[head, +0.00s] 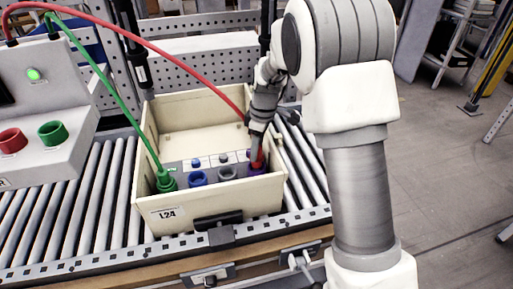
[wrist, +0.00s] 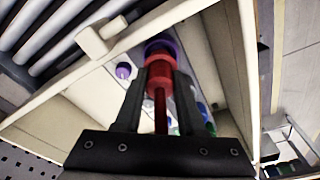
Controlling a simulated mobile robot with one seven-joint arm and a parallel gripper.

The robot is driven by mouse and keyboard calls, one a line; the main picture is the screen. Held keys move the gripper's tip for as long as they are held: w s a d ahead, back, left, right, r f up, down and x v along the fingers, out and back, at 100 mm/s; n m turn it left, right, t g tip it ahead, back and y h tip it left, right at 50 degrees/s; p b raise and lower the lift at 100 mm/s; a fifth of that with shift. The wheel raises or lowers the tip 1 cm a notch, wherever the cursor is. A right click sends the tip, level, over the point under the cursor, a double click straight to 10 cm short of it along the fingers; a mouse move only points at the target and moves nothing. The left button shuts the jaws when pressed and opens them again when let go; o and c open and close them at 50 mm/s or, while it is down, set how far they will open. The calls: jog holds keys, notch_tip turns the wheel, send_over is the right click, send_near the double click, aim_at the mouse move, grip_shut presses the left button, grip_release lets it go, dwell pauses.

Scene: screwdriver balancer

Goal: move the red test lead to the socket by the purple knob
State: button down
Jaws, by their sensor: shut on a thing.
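My gripper (head: 259,142) is shut on the red test lead's plug (head: 258,161), above the right end of the socket row. In the wrist view the red plug (wrist: 160,74) sits between the fingers, its front end at the purple socket (wrist: 160,46). The plug appears lined up with that socket; I cannot tell how deep it is. The small purple knob (wrist: 123,70) stands beside the socket. In the head view the purple socket (head: 256,171) shows just below the plug. The red cable (head: 150,43) arcs from the upper left to my gripper.
The cream box (head: 205,208) stands on a roller conveyor (head: 98,190). A green lead's plug (head: 166,182) is in the leftmost socket. Blue (head: 198,178) and grey (head: 228,172) sockets lie between. A test console (head: 50,115) stands left. The box walls surround my gripper.

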jog(key=shift+f+b, duration=1.1)
jog(key=shift+f, duration=0.5)
jog(key=shift+c, duration=2.1)
grip_release()
notch_tip(320, 180, up, 17)
jog(key=d+p, duration=0.2)
jog(key=shift+s+r, duration=0.15)
jog(key=shift+s, duration=0.25)
jog(key=s+d+r+m+t+p, duration=0.1)
jog(key=s+d+r+m, duration=0.25)
jog(key=s, duration=0.35)
jog(key=s+d+r+m+t+p, duration=0.1)
jog(key=s+d+r+m, duration=0.15)
jog(key=s+r, duration=0.3)
jog(key=s+d+f+m+t+h, duration=0.1)
jog(key=s+m, duration=0.6)
jog(key=s, duration=0.8)
jog(key=shift+d+f+m+t+p, duration=0.3)
jog(key=shift+d+f+t+p, duration=0.2)
jog(key=shift+d+t, duration=0.45)
